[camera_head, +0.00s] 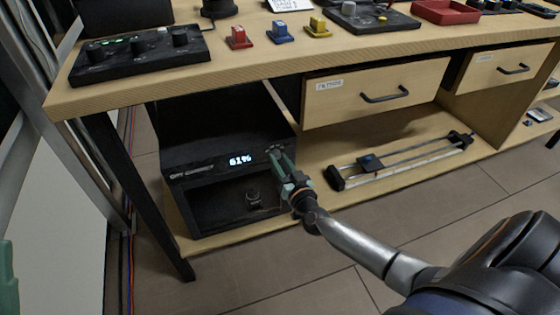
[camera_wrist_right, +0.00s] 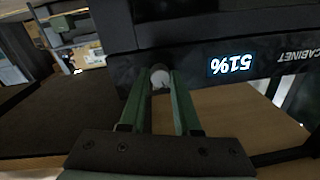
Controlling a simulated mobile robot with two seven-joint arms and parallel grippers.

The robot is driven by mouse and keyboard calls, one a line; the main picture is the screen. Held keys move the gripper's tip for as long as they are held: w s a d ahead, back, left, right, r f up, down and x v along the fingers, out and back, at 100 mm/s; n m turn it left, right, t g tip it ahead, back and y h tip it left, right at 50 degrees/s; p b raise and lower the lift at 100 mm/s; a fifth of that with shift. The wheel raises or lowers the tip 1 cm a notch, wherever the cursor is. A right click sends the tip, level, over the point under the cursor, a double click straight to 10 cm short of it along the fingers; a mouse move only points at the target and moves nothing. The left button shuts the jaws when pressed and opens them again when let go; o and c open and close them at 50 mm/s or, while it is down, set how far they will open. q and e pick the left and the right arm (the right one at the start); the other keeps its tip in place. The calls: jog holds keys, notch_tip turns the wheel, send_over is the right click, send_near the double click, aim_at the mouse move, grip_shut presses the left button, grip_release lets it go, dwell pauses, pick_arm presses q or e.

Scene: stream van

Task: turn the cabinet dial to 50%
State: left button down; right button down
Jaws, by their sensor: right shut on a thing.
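The black cabinet (camera_head: 180,140) stands on the low shelf, with a lit percent readout (camera_head: 240,159) on its front panel. The readout also shows upside down in the right wrist view (camera_wrist_right: 231,64), where it looks like 51%; its first digit is hard to read in the head view. My right gripper (camera_head: 276,152) is at the panel, right of the readout. Its green fingers (camera_wrist_right: 158,84) are shut on the round grey dial (camera_wrist_right: 160,76), which the fingers partly cover. A green part of my left gripper (camera_head: 8,280) shows at the left edge; its jaws are out of sight.
The wooden bench top (camera_head: 270,53) runs above the cabinet. A closed-looking drawer (camera_head: 350,92) hangs to the right, above my right gripper. A slider rail (camera_head: 410,160) lies on the shelf to the right. A dark knob (camera_head: 253,198) sits in the cabinet's lower opening.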

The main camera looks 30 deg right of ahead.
jog(key=shift+m, duration=0.4)
jog(key=m, duration=0.2)
jog(key=shift+f+m, duration=0.1)
jog(key=shift+m, duration=0.3)
jog(key=shift+a+m+b, duration=0.1)
jog(key=shift+m+b, duration=0.55)
jog(key=shift+m, duration=1.55)
jog(key=c, duration=0.6)
grip_release()
